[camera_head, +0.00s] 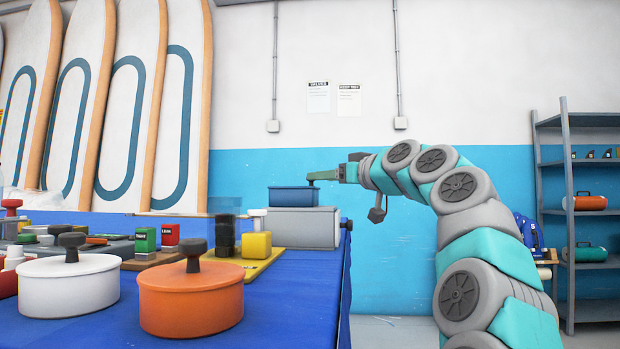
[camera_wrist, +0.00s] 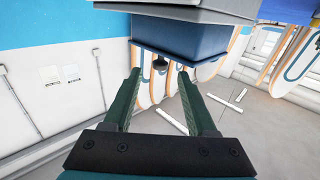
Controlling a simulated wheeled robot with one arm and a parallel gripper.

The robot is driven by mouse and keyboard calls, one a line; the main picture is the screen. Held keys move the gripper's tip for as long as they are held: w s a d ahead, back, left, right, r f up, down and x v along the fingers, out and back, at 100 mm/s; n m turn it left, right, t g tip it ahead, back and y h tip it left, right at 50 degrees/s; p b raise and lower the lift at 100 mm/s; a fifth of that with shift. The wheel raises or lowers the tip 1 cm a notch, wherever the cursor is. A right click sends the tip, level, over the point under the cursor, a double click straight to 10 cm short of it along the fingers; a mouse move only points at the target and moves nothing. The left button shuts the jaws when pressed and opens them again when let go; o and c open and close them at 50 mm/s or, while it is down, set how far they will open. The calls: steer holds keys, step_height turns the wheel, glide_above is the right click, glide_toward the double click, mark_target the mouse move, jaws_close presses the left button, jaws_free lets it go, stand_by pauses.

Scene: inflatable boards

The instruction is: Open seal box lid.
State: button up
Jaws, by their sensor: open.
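A blue box (camera_head: 290,197) with a lid sits on a grey box (camera_head: 318,229) at the far right end of the blue table. My gripper (camera_head: 313,179) reaches in level from the right, with its fingertips at the top of the blue box. In the wrist view, which is upside down, the two dark green fingers (camera_wrist: 160,76) are open. The lid's dark knob (camera_wrist: 160,66) shows in the gap near the fingertips. I cannot tell whether the fingers touch it. The blue box (camera_wrist: 185,42) looks closed.
A white pot (camera_head: 68,290) and an orange pot (camera_head: 190,302), both with dark knobs, stand at the table's front. A yellow block (camera_head: 256,246) and several small items stand behind. Boards (camera_head: 122,110) lean at the back left. A grey shelf (camera_head: 590,255) stands at right.

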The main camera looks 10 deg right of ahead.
steer(key=shift+p+x, duration=0.75)
steer(key=shift+x, duration=2.05)
steer(key=shift+c, duration=0.3)
jaws_close()
